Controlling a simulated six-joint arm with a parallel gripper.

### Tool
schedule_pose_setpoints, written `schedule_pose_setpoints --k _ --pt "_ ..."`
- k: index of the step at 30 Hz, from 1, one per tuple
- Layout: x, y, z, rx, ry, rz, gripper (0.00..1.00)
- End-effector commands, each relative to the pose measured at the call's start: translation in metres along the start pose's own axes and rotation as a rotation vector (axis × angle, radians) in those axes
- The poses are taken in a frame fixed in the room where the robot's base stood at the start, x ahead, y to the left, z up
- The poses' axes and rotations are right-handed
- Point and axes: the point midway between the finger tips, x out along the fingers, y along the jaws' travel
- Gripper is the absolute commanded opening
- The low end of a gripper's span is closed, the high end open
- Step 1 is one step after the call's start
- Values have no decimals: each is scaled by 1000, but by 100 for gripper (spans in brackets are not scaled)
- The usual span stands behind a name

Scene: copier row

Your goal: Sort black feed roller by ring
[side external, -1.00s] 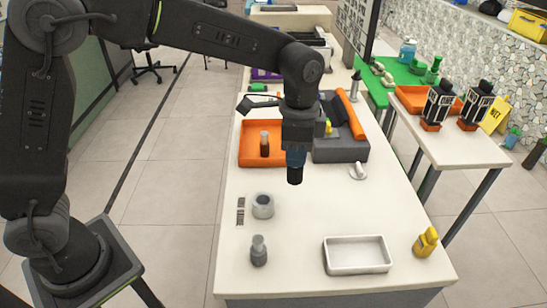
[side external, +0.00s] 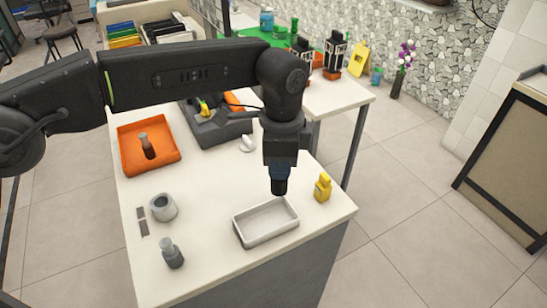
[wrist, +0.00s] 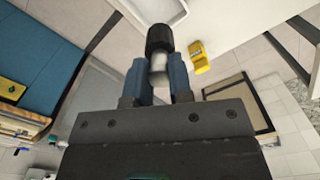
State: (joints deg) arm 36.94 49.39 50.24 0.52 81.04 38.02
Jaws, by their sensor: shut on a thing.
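My gripper (side external: 279,172) is shut on a black roller (side external: 279,187) and holds it pointing down, over the back right edge of the white tray (side external: 272,235) as pictured. In the wrist view the blue fingers (wrist: 160,82) grip a pale grey section, and the roller's black end (wrist: 160,38) sticks out beyond them. No ring on it can be made out. Another roller (side external: 147,147), dark brown below with a grey top, stands in the orange tray (side external: 166,141). A grey roller-like piece (side external: 172,254) stands at the front left of the table.
A yellow bottle-like object (side external: 323,188) stands right of the white tray. A grey hollow cylinder (side external: 163,208) stands beside dark flat strips (side external: 142,222) at the left. A dark grey machine (side external: 215,125) is at the back. The table centre is clear.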

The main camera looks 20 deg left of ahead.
Motion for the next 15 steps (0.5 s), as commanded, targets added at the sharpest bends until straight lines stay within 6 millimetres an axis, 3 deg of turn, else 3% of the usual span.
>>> schedule_pose_setpoints --k 8,15 --pt "5 0 0 -2 0 0 0" --pt "23 0 0 -2 -1 1 0"
